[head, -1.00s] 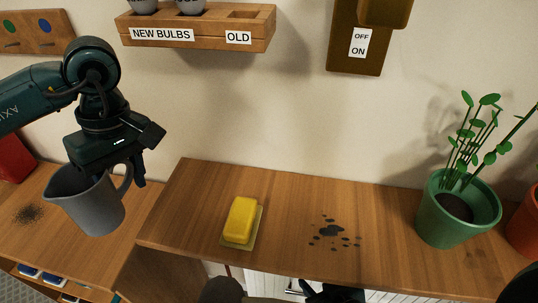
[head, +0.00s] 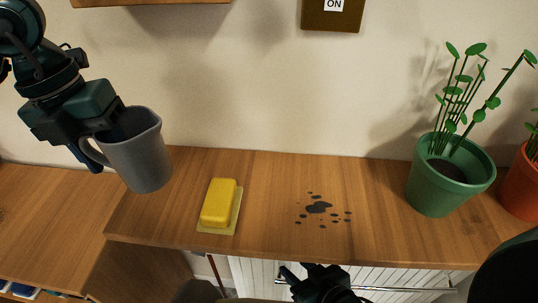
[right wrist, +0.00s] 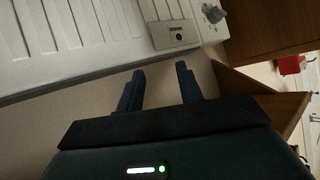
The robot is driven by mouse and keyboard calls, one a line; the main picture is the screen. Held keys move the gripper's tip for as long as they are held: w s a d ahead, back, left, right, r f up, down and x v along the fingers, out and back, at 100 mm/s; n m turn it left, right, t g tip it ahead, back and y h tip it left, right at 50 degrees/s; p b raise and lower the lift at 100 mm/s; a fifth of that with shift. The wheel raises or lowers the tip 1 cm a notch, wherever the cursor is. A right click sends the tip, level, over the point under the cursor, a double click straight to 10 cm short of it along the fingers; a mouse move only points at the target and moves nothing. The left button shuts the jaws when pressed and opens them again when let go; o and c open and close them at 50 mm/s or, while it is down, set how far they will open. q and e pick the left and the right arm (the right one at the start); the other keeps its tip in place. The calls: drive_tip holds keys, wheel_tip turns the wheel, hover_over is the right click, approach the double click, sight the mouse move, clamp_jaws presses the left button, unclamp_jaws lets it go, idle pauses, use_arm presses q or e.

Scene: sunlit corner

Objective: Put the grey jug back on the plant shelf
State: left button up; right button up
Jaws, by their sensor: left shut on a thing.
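The grey jug (head: 143,162) hangs from my left gripper (head: 108,140) in the head view, nearly upright with its handle to the left. The left gripper is shut on the jug at its handle side; the exact contact is partly hidden. The jug appears in front of the left end of the wooden plant shelf (head: 272,225); its height above the wood is hard to tell. My right gripper (right wrist: 159,86) is open and empty in the right wrist view. It shows as a dark shape at the bottom of the head view (head: 322,284).
A white ribbed panel (head: 250,275) is below the shelf's front edge.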

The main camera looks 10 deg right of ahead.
use_arm(q)
drive_tip(key=n, duration=0.2)
drive_tip(key=n+b, duration=0.1)
drive_tip(key=n, duration=0.1)
drive_tip(key=shift+d+f+t, duration=0.25)
drive_tip(key=shift+d+t, duration=0.05)
drive_tip(key=n, duration=0.2)
drive_tip(key=n+b, duration=0.1)
drive_tip(key=n, duration=0.2)
drive_tip(key=shift+s+d+f+n+t, duration=0.1)
drive_tip(key=shift+s+d+n+t, duration=0.05)
drive_tip(key=shift+d+n+t, duration=0.2)
drive_tip(key=n, duration=0.1)
drive_tip(key=n+b, duration=0.1)
drive_tip(key=n, duration=0.2)
drive_tip(key=shift+s+d+n+t+y+b, duration=0.1)
drive_tip(key=shift+d+n+t+y+b, duration=0.2)
drive_tip(key=shift+n+y, duration=0.1)
drive_tip(key=shift+d+n, duration=0.15)
drive_tip(key=shift+n, duration=1.1)
use_arm(e)
drive_tip(key=shift+w+a+f+y, duration=0.15)
drive_tip(key=shift+a+f+y, duration=0.25)
drive_tip(key=shift+a+f, duration=0.35)
